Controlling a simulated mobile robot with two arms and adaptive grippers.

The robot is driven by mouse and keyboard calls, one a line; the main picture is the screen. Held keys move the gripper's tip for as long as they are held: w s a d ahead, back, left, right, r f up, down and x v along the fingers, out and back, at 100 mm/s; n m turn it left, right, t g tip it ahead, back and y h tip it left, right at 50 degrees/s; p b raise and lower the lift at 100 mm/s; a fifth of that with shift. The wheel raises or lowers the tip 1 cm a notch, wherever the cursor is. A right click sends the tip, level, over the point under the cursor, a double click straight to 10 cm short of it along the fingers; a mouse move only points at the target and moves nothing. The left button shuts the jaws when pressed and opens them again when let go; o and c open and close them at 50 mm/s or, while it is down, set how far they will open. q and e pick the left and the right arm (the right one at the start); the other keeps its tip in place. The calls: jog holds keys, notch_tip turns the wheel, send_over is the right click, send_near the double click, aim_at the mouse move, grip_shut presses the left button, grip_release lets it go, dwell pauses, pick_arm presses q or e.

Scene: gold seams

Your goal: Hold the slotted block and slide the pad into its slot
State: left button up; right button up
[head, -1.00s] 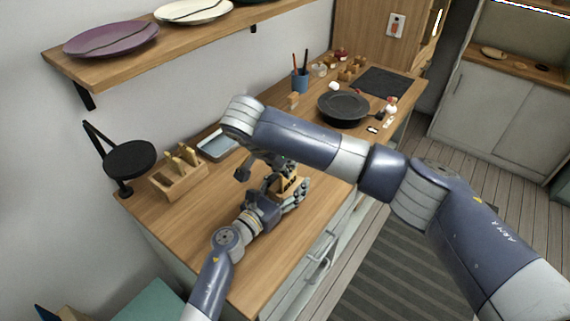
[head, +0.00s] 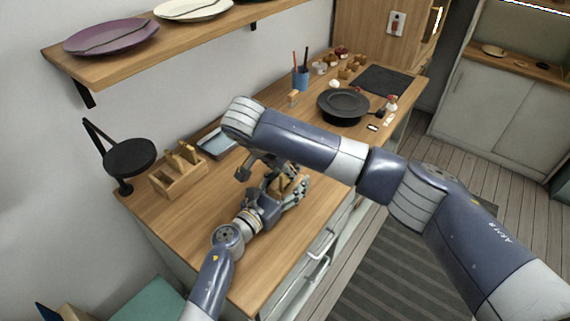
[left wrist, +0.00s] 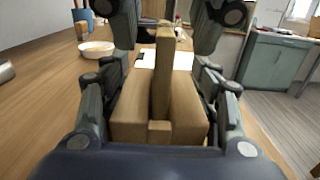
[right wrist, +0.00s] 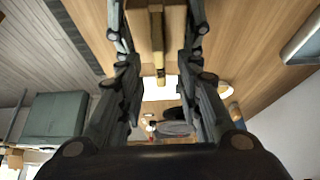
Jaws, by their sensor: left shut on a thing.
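The slotted wooden block (left wrist: 189,108) sits between the fingers of my left gripper (left wrist: 160,105), which is shut on it. The pad (left wrist: 162,70), a narrow wooden strip, stands upright in the block's slot and rises above its top. How deep it sits is hidden. My right gripper (right wrist: 158,85) is open, with its fingers apart on both sides of the pad (right wrist: 157,35), and the block (right wrist: 138,25) lies beyond it. In the head view my right gripper (head: 268,172) is over the block, which is largely covered by both grippers.
A wooden rack (head: 178,177) with upright pieces and a grey-blue tray (head: 217,143) stand near the wall. A black pan (head: 343,105) and a blue cup (head: 300,78) stand farther back. The counter (head: 190,235) is clear at the near left.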

jog(key=v, duration=1.2)
pick_arm(q)
jog(key=o, duration=1.3)
jog(key=shift+c, duration=0.2)
jog(key=shift+s+a, duration=0.1)
jog(key=v, duration=1.1)
jog(key=shift+s+a, duration=0.2)
jog(key=shift+s, duration=0.1)
pick_arm(e)
jog(key=shift+d, duration=0.1)
